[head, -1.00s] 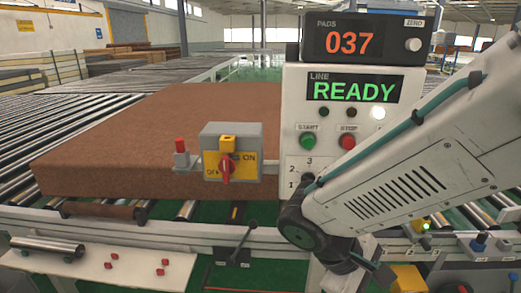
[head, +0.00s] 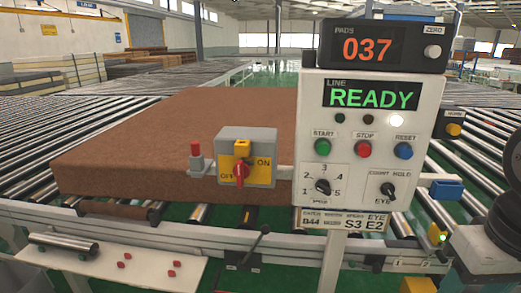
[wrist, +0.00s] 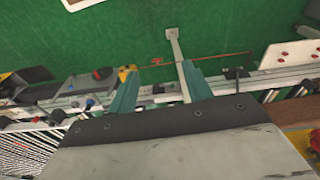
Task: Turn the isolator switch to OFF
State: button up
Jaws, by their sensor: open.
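The isolator switch (head: 246,157) is a grey box with a yellow plate in the head view, left of the white control panel. Its red handle (head: 240,182) stands roughly upright, with OFF marked on the left and ON on the right. A yellow block sits above the handle. My gripper (wrist: 158,70) shows in the wrist view with two teal fingers apart and nothing between them. It is over the conveyor rail and green floor, away from the switch. In the head view my arm is at the lower right edge and the fingers cannot be made out.
The control panel (head: 367,140) reads READY and carries buttons and knobs; a counter (head: 383,45) on top reads 037. A red-topped post (head: 196,158) stands just left of the switch. A brown mattress slab (head: 150,140) lies on the rollers behind. A white shelf (head: 180,272) holds small red parts.

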aim_at(241, 170)
jog(key=z, duration=0.9)
jog(key=k, duration=0.9)
jog(key=u, duration=0.85)
jog(key=i, duration=0.5)
